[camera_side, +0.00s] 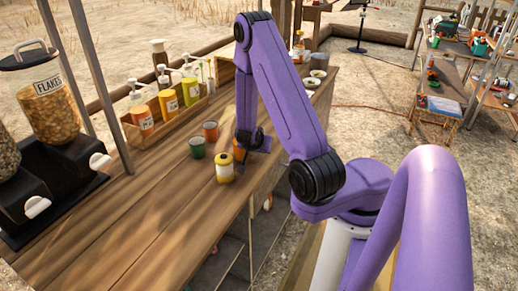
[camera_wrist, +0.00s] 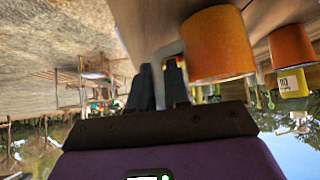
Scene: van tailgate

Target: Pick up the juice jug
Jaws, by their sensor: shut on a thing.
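The juice jug (camera_wrist: 222,45) is an orange vessel with a grey handle (camera_wrist: 168,52), large in the wrist view, which looks upside down. My gripper (camera_wrist: 162,78) is shut on the handle, one dark finger on each side of it. In the side view only an orange sliver of the jug (camera_side: 239,153) shows beside my gripper (camera_side: 246,146). My gripper and arm hide the rest. The jug is low at the right edge of the wooden counter; I cannot tell whether it touches the counter.
A yellow dark-topped container (camera_side: 224,169), a green cup (camera_side: 197,148) and a reddish cup (camera_side: 211,131) stand close left of my gripper. A wooden rack (camera_side: 168,128) holds pump bottles behind. A flakes dispenser (camera_side: 50,98) stands at left. The near counter (camera_side: 140,215) is clear.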

